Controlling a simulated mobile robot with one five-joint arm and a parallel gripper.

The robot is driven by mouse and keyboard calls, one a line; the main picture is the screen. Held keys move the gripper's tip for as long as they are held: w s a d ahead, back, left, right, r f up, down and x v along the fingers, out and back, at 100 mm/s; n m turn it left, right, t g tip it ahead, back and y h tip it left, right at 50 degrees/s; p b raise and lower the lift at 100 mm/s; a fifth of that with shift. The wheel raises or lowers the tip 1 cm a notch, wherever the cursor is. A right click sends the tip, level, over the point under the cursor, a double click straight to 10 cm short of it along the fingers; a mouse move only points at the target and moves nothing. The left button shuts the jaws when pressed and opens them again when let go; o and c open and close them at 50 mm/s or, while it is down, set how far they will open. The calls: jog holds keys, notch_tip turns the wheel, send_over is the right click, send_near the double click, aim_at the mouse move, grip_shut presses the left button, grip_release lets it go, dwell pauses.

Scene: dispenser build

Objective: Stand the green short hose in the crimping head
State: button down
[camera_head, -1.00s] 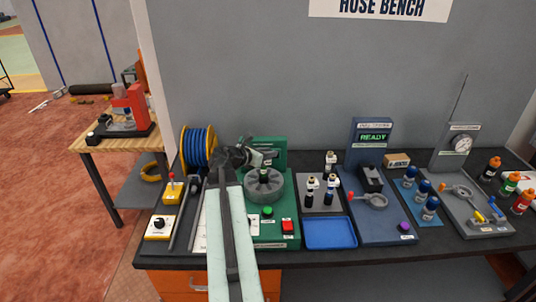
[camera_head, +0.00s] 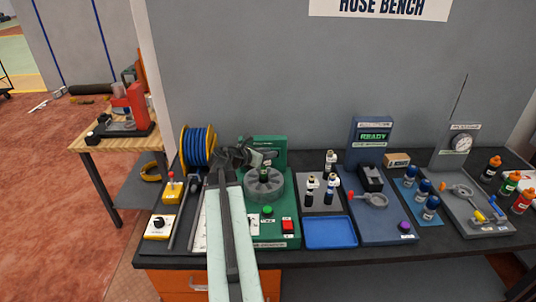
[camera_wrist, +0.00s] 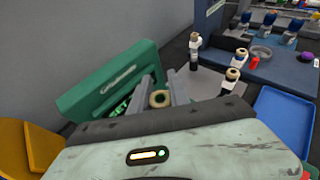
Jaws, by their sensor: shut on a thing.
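My gripper (camera_head: 264,157) is over the back of the crimping head (camera_head: 252,190), a grey round ring on the green machine. It is shut on a short hose (camera_head: 264,175), which is upright at the middle of the ring. In the wrist view, the hose's tan ring-shaped top (camera_wrist: 160,98) shows between my two fingers.
Several dark hoses with light tops stand on a grey plate (camera_head: 313,207) right of the machine. A blue tray (camera_head: 330,233) lies in front of them. A blue hose reel (camera_head: 197,145) stands to the left. The green machine has green and red buttons (camera_head: 288,226) at its front.

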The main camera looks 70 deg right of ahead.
jog(key=shift+f, duration=0.3)
jog(key=c, duration=1.5)
grip_release()
